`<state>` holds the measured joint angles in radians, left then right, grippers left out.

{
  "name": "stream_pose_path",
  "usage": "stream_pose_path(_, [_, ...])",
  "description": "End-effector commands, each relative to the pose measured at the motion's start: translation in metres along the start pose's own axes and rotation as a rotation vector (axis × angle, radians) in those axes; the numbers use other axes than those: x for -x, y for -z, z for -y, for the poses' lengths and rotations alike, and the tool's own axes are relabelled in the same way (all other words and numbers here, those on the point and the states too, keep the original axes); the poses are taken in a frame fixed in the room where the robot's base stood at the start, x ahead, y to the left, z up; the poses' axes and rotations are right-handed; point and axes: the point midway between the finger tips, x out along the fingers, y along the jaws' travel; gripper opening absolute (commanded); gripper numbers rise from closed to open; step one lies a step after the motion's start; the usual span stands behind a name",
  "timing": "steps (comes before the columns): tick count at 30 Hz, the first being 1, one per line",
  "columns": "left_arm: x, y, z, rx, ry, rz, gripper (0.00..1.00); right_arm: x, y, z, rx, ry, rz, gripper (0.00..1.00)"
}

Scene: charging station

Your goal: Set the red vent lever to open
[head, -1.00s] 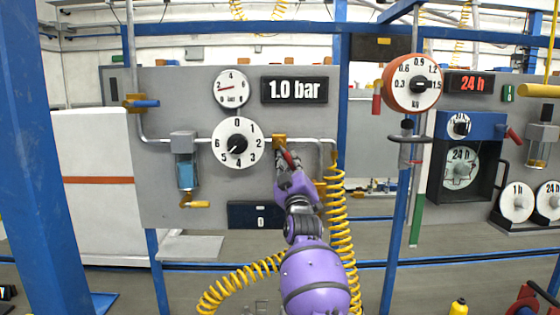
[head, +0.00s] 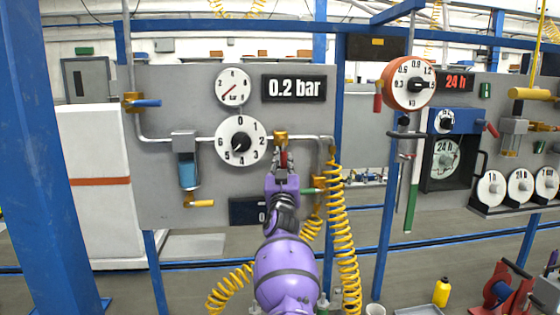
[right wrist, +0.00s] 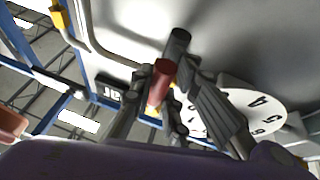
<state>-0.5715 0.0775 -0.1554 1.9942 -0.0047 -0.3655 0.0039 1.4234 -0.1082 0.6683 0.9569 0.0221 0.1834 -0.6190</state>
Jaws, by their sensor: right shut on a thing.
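The red vent lever (head: 284,158) hangs from a brass valve (head: 280,139) on the pipe, right of the white 0–6 dial (head: 240,141). My right gripper (head: 283,170) comes up from below and is shut on the lever, hiding much of it. In the right wrist view the red lever (right wrist: 158,86) sits between my right gripper's fingers (right wrist: 164,96), with a dark rod end beside it. The lever looks close to straight down in the head view. The display (head: 294,88) reads 0.2 bar, and the small gauge (head: 233,88) is above the dial. My left gripper is out of view.
A blue-handled valve (head: 145,103) and a blue-bowled filter (head: 188,170) are on the panel's left. A yellow coiled hose (head: 343,240) hangs close right of my arm. Beyond a blue post stands an orange-rimmed dial (head: 409,84) with another red handle (head: 378,103).

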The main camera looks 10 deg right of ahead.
Motion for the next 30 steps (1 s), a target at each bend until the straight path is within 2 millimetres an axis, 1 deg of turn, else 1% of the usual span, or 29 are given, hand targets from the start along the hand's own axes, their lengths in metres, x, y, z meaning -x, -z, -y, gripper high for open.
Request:
stream_pose_path(1, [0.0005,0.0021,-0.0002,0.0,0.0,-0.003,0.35,-0.0018,0.0052,-0.001,-0.017,-0.008,-0.003,0.0])
stream_pose_path(9, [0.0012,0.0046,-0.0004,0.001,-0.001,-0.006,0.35,-0.0019,0.0036,-0.0039,-0.065,-0.029,0.008,0.0])
stream_pose_path(21, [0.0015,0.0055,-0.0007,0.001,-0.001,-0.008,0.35,-0.0017,0.003,-0.0035,-0.073,-0.03,0.01,0.0])
stream_pose_path(22, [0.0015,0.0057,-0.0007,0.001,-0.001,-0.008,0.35,-0.0017,0.003,-0.0035,-0.073,-0.03,0.01,0.18])
stream_pose_path(26, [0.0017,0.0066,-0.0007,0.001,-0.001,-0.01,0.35,-0.0015,0.0024,-0.0033,-0.071,-0.03,0.011,0.35])
stream_pose_path(30, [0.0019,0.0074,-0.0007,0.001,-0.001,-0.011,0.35,-0.001,0.0012,-0.003,-0.069,-0.029,0.012,0.35])
